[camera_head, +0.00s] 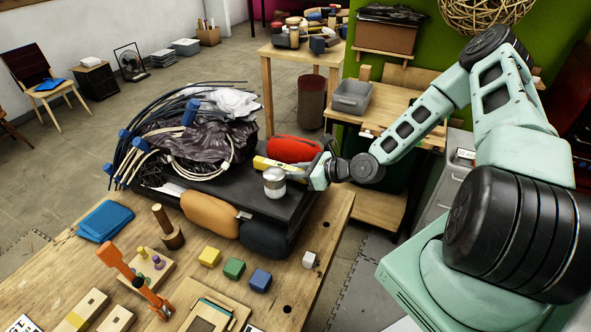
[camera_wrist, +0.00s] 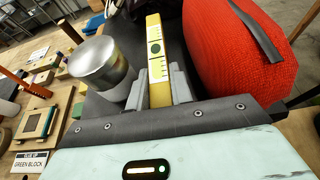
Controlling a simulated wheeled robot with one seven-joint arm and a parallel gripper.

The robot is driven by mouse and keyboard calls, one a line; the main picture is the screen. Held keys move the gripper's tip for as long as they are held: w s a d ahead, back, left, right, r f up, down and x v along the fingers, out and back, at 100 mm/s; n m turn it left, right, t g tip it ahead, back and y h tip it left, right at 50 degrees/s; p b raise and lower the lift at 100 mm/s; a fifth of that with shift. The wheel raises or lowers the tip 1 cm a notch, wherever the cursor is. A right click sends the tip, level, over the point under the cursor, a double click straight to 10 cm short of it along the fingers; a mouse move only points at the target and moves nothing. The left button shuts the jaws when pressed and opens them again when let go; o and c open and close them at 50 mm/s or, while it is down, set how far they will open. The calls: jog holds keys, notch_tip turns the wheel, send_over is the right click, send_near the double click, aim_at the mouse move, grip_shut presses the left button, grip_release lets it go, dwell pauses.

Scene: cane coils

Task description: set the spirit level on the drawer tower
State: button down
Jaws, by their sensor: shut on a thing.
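My gripper (camera_head: 305,174) is shut on the yellow spirit level (camera_head: 266,164) at the loaded black platform on the workbench. In the wrist view the two grey fingers (camera_wrist: 160,85) sit on either side of the level (camera_wrist: 154,45), which points away from me and shows a round dark vial and ruler marks. I cannot tell whether the level touches the platform. A grey cabinet (camera_head: 443,194), which looks like the drawer tower, stands at the right, partly hidden by my arm.
A metal can (camera_head: 274,182) stands left of the level, and a red cushion-like roll (camera_head: 293,149) lies close on its other side. Cables and a dark bag (camera_head: 190,142) fill the platform's left. A side table with a grey bin (camera_head: 352,97) stands behind.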

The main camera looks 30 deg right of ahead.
jog(key=shift+f, duration=0.3)
jog(key=shift+f, duration=0.15)
jog(key=c, duration=1.3)
grip_release()
jog(key=shift+o, duration=0.2)
